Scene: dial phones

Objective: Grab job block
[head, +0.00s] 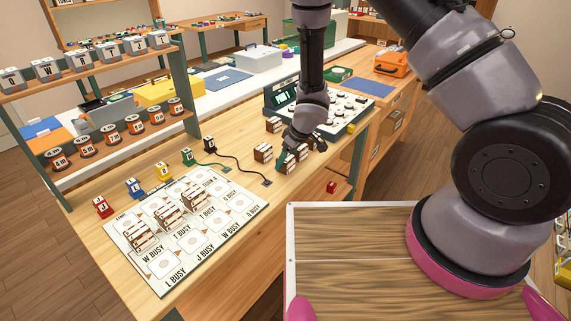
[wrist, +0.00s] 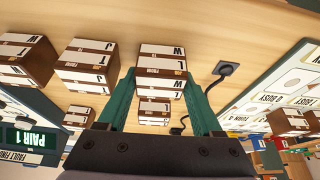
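Job blocks are brown with white lettered bands. In the wrist view one block (wrist: 161,62), marked W on one band, lies between the tips of my gripper's green fingers (wrist: 161,85). The fingers stand on either side of it with thin gaps, so it does not look clamped. Another block (wrist: 153,112) shows farther in between the fingers. Two more blocks, one marked T (wrist: 88,62) and one at the far left (wrist: 26,60), stand beside it. In the head view my gripper (head: 291,160) is low at the table, near blocks (head: 263,152) and (head: 273,124); it partly hides the block between its fingers.
A white board (head: 185,230) with BUSY squares carries several blocks. A green-framed console (head: 340,105) with knobs stands behind my gripper. A black cable (head: 240,165) ends in a plug on the table. A small red block (head: 331,187) lies near the table's edge.

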